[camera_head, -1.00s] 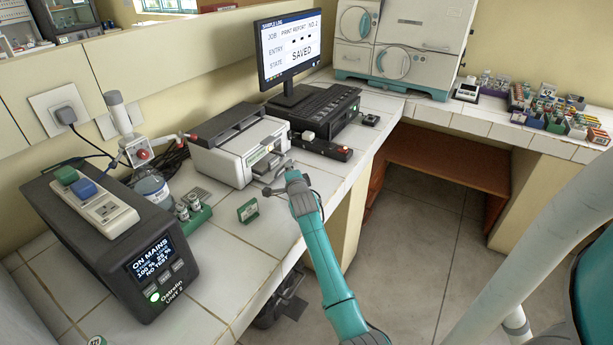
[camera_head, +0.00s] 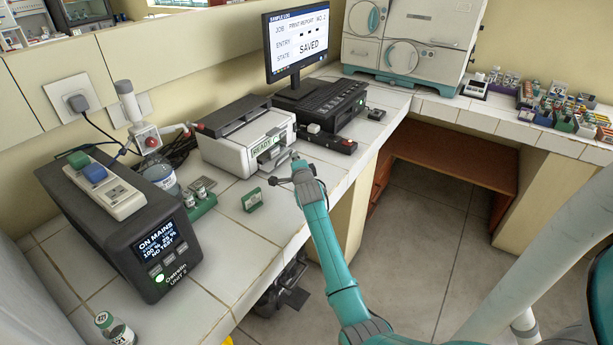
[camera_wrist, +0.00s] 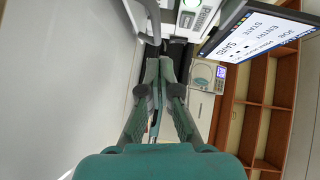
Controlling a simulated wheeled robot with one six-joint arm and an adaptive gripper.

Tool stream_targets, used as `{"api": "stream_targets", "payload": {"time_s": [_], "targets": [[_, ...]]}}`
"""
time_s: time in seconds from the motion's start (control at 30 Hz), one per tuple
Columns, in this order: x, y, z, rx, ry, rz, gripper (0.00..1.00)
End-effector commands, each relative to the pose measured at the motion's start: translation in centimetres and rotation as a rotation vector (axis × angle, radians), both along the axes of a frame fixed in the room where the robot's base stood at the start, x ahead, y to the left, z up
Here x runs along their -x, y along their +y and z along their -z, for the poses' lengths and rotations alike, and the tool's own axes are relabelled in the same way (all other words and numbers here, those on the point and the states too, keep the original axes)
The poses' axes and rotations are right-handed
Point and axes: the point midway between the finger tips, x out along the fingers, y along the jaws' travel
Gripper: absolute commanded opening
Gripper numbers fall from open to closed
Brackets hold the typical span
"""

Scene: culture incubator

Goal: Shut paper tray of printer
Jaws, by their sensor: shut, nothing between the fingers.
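The white and grey printer (camera_head: 243,142) with a dark top stands on the tiled bench, its small front display reading READY. Its paper tray (camera_head: 273,160) is at the front, low down, partly hidden by my arm; I cannot tell whether it is fully in. My gripper (camera_head: 292,164) is at the printer's front right, close to the tray; I cannot tell whether they touch. In the wrist view my gripper (camera_wrist: 161,62) has its fingers together and empty, and a white printer front (camera_wrist: 193,17) shows beyond the tips.
A monitor (camera_head: 298,40) reading SAVED stands behind a black unit (camera_head: 327,107), right of the printer. The floor right of the bench is open.

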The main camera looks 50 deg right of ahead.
Motion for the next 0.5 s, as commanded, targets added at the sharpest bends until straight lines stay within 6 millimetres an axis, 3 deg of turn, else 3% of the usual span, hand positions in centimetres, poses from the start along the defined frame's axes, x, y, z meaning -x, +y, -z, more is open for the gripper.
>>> {"api": "stream_targets", "payload": {"time_s": [0.5], "targets": [[6.2,4.7,-1.0,-0.001,0.003,0.002,0.00]]}}
